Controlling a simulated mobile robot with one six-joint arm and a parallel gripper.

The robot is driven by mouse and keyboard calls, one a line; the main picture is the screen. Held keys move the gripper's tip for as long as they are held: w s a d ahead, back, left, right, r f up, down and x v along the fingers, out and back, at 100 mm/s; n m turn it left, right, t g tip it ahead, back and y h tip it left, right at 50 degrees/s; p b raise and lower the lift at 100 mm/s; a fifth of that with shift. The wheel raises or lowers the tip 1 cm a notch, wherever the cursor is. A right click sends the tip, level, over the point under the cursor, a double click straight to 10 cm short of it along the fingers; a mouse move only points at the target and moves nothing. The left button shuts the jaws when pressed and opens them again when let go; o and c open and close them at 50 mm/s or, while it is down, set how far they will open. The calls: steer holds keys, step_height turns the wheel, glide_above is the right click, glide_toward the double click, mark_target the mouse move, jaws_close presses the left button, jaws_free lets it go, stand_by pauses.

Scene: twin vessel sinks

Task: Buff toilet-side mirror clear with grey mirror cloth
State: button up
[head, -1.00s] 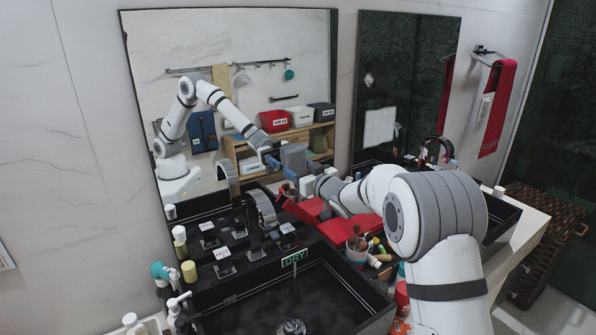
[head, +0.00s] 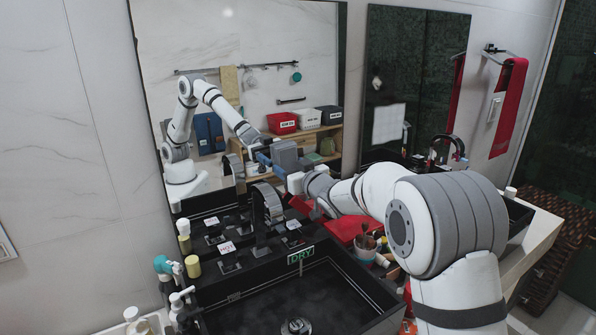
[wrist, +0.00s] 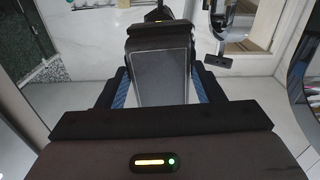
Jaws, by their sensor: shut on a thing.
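A large mirror (head: 180,40) hangs on the wall behind the left basin and reflects my arm and a shelf. A narrower, darker mirror (head: 425,60) hangs to its right, with a pale patch in its lower part. Which of them is toilet-side I cannot tell. My gripper (head: 275,162) is in front of the large mirror's lower right part, above the counter; contact with the glass cannot be told. In the wrist view, my gripper (wrist: 160,90) is shut on the grey mirror cloth (wrist: 160,70), a flat grey pad between blue-lined fingers.
A black faucet (head: 268,205) stands below my gripper at the left basin (head: 340,285). Bottles (head: 184,237) stand at the counter's left. A red tray (head: 350,226) and a cup of brushes (head: 365,245) are under my arm. A red towel (head: 508,105) hangs at right.

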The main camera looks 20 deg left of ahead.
steer(key=shift+s+a, duration=0.4)
steer(key=shift+s+d+f+b, duration=0.1)
steer(key=shift+s+d+b, duration=0.25)
steer(key=shift+d+b, duration=0.15)
steer(key=shift+b+v, duration=0.65)
steer(key=shift+v, duration=1.7)
steer(key=shift+d, duration=0.15)
steer(key=shift+b+v, duration=0.4)
steer(key=shift+v, duration=0.95)
